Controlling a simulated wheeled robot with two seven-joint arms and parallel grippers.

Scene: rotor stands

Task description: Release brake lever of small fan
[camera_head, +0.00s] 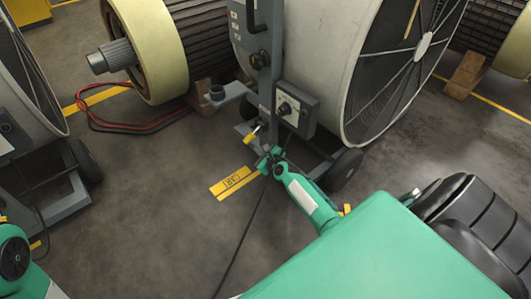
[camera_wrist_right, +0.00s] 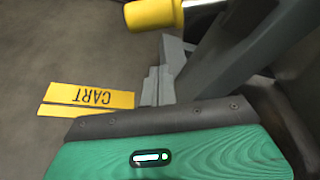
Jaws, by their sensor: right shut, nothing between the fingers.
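A drum fan (camera_head: 316,62) with a dark grille stands on a grey wheeled frame in the upper middle of the head view. A lever with a yellow grip (camera_head: 250,137) sticks out low on the left of its frame. The yellow grip shows large at the top of the right wrist view (camera_wrist_right: 152,14). My right gripper (camera_head: 267,157) is shut and empty, just below and right of the yellow grip in the head view, apparently apart from it. My left gripper is out of view; only part of that arm shows at the lower left.
A control box (camera_head: 296,108) and grey post stand above my right gripper. A black wheel (camera_head: 343,169) is to its right. A yellow CART floor label (camera_head: 233,182) and a black cable (camera_head: 240,240) lie nearby. Another fan (camera_head: 25,85) stands left. Open floor lies between.

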